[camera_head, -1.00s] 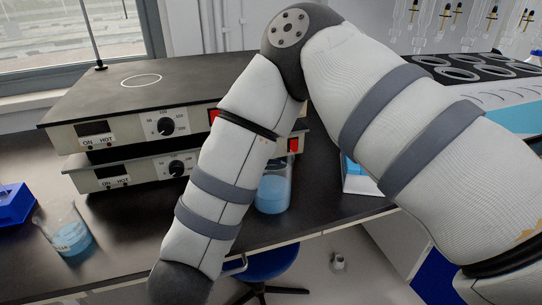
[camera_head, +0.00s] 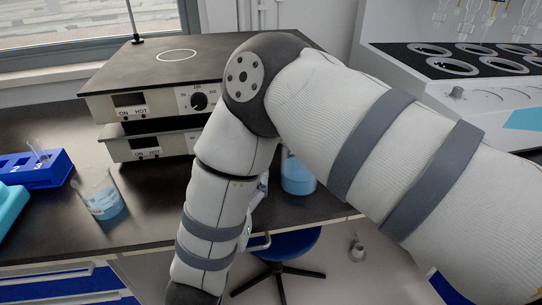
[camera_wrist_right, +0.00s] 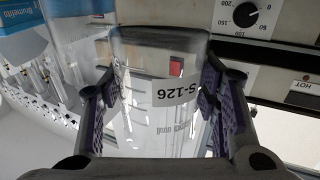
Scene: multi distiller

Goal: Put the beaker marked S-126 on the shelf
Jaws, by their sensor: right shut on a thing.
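The clear glass beaker marked S-126 (camera_wrist_right: 150,118) fills the middle of the right wrist view. Its white label reads upside down there, and I see no coloured liquid in it. My right gripper (camera_wrist_right: 158,82) is shut on this beaker, with a purple-padded finger on each side. In the head view my right arm crosses the picture and hides its own gripper and the beaker. My left gripper is in neither view. I cannot make out the shelf for certain.
Stacked hot plates (camera_head: 150,78) stand on the black bench (camera_head: 165,215). A beaker with blue liquid (camera_head: 103,201) stands in front-left, another (camera_head: 298,176) behind my arm. A blue rack (camera_head: 40,172) is at left, a distiller (camera_head: 470,75) at right, a stool (camera_head: 290,243) below.

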